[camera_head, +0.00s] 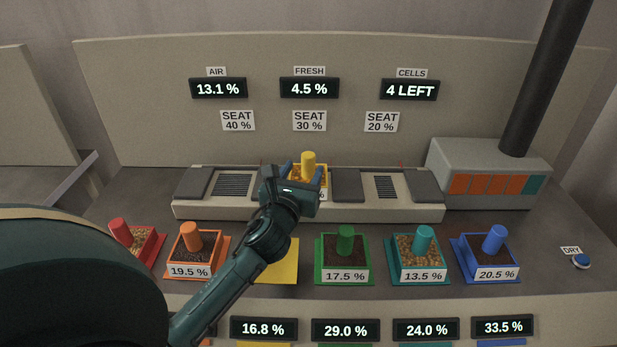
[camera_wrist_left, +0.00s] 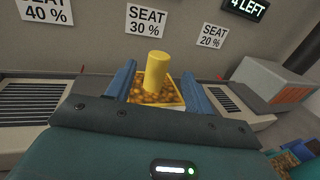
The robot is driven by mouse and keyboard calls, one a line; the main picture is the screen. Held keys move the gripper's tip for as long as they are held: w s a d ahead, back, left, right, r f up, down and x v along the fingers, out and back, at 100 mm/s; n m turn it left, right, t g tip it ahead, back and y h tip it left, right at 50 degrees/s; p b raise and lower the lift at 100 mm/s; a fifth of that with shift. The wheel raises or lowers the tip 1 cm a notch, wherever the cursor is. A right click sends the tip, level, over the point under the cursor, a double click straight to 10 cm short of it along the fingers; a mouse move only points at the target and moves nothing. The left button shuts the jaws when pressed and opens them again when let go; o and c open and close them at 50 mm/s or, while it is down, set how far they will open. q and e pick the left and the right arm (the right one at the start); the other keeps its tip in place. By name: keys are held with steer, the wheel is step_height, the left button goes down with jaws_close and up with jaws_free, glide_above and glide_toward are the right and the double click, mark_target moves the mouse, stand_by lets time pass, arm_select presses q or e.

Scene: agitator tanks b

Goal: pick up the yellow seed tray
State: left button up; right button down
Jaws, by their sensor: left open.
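The yellow seed tray (camera_head: 309,170) has an upright yellow handle and holds amber seeds. It sits on the middle seat of the long grey unit, below the "SEAT 30 %" sign. It also shows in the left wrist view (camera_wrist_left: 156,80), between the blue fingers. My left gripper (camera_head: 303,174) is open, with one finger on each side of the tray. The wrist hides the tray's lower front and most of its label. I cannot tell whether the fingers touch the tray. My right gripper is not in view.
A bare yellow mat (camera_head: 277,262) lies on the bench. Red (camera_head: 136,243), orange (camera_head: 197,249), green (camera_head: 344,255), teal (camera_head: 418,255) and blue (camera_head: 488,258) trays stand along the front. A grey box with a dark pipe (camera_head: 487,172) stands right of the seat unit (camera_head: 415,208).

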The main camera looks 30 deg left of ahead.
mark_target(307, 164)
arm_select(q)
steer(key=x, duration=0.5)
steer(key=shift+w+a+f, duration=0.2)
steer(key=shift+w+f, duration=0.05)
steer(key=shift+f, duration=0.1)
steer(key=shift+c, duration=0.3)
jaws_close()
